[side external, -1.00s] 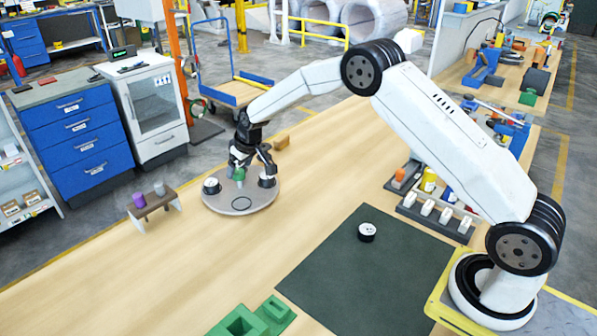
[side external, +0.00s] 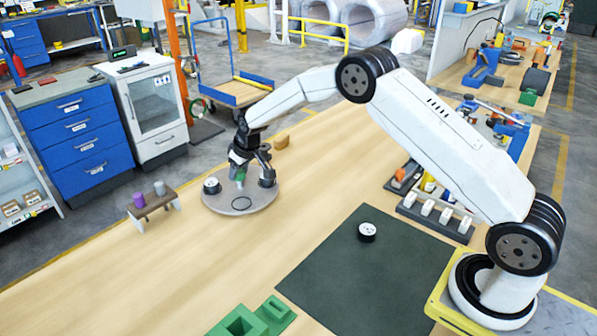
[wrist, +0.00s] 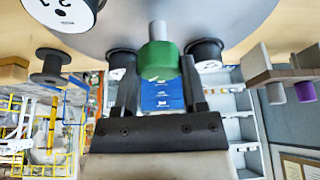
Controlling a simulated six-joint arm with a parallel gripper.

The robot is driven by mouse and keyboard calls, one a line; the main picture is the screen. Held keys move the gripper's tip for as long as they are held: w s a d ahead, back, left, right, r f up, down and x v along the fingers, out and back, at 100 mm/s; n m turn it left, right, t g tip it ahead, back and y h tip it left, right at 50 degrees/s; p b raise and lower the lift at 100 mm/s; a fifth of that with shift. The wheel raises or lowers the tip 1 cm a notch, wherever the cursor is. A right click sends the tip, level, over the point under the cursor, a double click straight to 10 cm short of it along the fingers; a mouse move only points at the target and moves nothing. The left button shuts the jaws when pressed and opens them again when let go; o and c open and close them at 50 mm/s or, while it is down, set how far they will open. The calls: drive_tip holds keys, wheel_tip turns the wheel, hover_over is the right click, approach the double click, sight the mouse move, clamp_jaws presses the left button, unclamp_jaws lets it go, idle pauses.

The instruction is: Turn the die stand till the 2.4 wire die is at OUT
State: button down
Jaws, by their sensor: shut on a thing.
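No OUT label is legible.
A small wooden rack (side external: 153,202) with a purple and a grey cylinder stands left of the stand. A white-topped piece (side external: 367,231) lies on the dark mat (side external: 350,280). Green blocks (side external: 247,320) sit at the near edge. The bench between stand and mat is clear.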

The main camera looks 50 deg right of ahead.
drive_tip(key=shift+n+y, duration=0.3)
drive_tip(key=shift+n, duration=0.4)
drive_tip(key=shift+d+n+g+y, duration=0.1)
drive_tip(key=shift+n+g+y, duration=0.3)
drive_tip(key=shift+n, duration=1)
drive_tip(key=shift+n+y, duration=0.5)
drive_tip(key=shift+n, duration=0.8)
drive_tip(key=shift+w+n+g, duration=0.1)
drive_tip(key=shift+n+g, duration=0.3)
drive_tip(key=shift+n, duration=0.1)
drive_tip(key=shift+c, duration=0.7)
unclamp_jaws()
drive_tip(key=shift+r, duration=0.1)
drive_tip(key=v, duration=0.7)
drive_tip(key=shift+d+r, duration=0.25)
drive_tip(key=shift+r, duration=0.05)
drive_tip(key=shift+s, duration=0.25)
